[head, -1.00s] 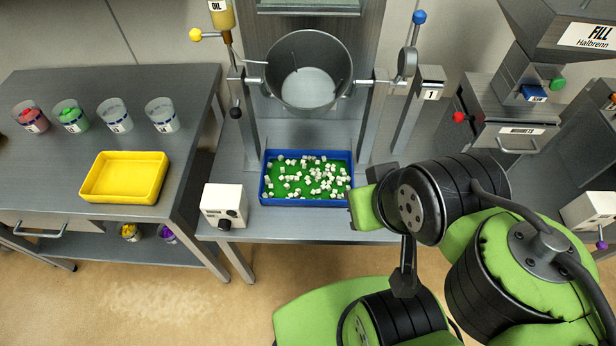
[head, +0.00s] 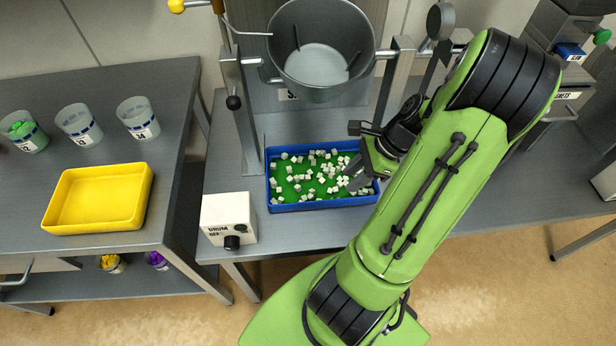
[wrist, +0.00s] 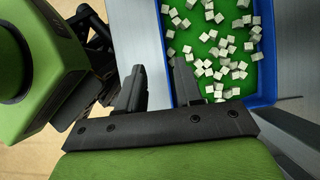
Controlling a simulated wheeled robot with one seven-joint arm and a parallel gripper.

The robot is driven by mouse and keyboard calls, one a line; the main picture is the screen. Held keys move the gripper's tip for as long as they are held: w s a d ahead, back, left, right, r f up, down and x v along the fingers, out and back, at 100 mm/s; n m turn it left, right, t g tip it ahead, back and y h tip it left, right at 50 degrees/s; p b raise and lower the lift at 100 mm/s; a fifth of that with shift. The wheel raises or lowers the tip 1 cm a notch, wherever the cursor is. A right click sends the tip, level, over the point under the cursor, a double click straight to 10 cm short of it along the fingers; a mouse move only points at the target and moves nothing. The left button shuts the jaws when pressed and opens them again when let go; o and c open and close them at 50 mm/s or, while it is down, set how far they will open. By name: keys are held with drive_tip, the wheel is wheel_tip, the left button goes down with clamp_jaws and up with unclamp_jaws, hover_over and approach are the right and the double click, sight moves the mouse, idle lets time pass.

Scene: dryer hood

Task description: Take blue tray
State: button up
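The blue tray (head: 300,207) sits on the grey bench below the drum, with a green inside and many small white cubes lying in it. In the wrist view its blue rim (wrist: 262,99) runs along the right and near sides. My gripper (head: 362,180) is at the tray's right end in the head view. In the wrist view my gripper (wrist: 158,75) has its two fingers apart, with the tray's left wall between or just below them. I cannot tell whether the fingers touch the wall.
A metal drum (head: 322,60) on a frame stands right behind the tray. A white control box (head: 228,218) is left of it. A yellow tray (head: 98,198) and several cups (head: 79,124) stand on the left table. Bench to the right is clear.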

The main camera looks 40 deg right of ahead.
sight(326, 201)
drive_tip(key=b+x, duration=0.2)
drive_tip(key=x, duration=0.2)
drive_tip(key=b+x, duration=0.1)
drive_tip(key=x, duration=0.4)
drive_tip(key=b+x, duration=0.2)
drive_tip(key=x, duration=0.2)
drive_tip(key=shift+w+d+f+b, duration=0.15)
drive_tip(key=shift+d+f+b, duration=0.05)
drive_tip(key=shift+f+b, duration=0.15)
drive_tip(key=shift+r, duration=0.15)
clamp_jaws()
